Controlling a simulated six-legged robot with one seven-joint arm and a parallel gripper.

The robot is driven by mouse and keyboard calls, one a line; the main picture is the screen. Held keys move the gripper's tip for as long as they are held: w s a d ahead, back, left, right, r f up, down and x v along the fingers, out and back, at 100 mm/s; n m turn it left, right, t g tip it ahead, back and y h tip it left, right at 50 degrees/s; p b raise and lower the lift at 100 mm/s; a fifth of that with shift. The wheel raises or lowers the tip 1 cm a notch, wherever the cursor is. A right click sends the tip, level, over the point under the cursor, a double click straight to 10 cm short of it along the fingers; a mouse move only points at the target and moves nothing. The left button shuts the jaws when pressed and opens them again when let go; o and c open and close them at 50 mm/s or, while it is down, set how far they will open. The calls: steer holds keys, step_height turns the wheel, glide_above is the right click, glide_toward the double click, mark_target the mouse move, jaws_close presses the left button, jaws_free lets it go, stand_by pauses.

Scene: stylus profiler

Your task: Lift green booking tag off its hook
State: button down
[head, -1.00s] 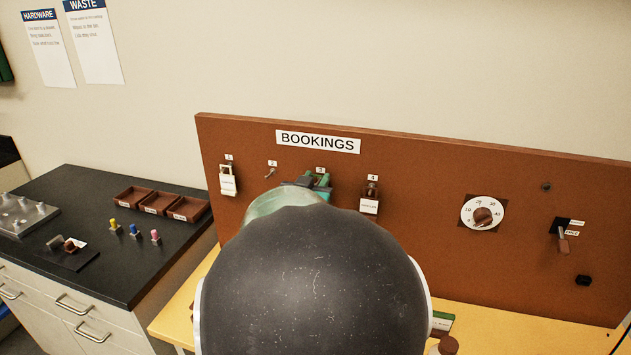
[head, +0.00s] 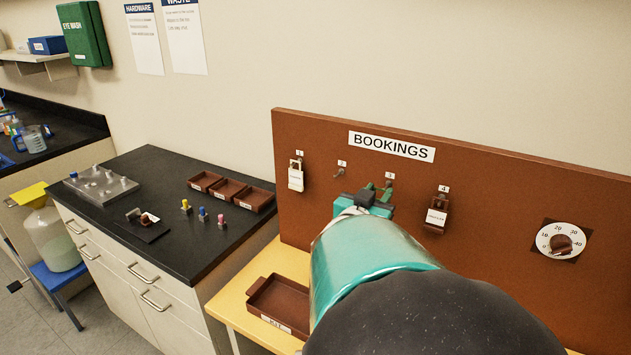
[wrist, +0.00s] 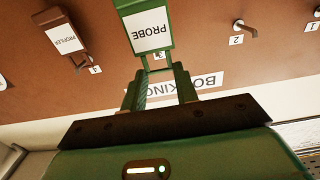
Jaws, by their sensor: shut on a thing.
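The green booking tag, labelled PROBE, shows upside down in the wrist view (wrist: 150,30) at hook number 3. My gripper (wrist: 160,88) is shut on the narrow upper end of the tag, with its two green fingers either side. In the head view my gripper (head: 378,190) is at the board just below the number 3 label, and the tag's body is hidden behind it and my arm. I cannot tell whether the tag's loop still touches the hook.
The brown BOOKINGS board (head: 470,185) carries a white tag (head: 296,178) at 1, an empty hook (head: 339,172) at 2 and a brown tag (head: 437,212) at 4. A dial (head: 563,241) is at right. A brown tray (head: 280,302) lies on the yellow bench below.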

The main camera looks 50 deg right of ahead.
steer(key=shift+s+a, duration=0.15)
steer(key=shift+a, duration=0.75)
steer(key=shift+s+a, duration=0.15)
steer(key=shift+a, duration=0.7)
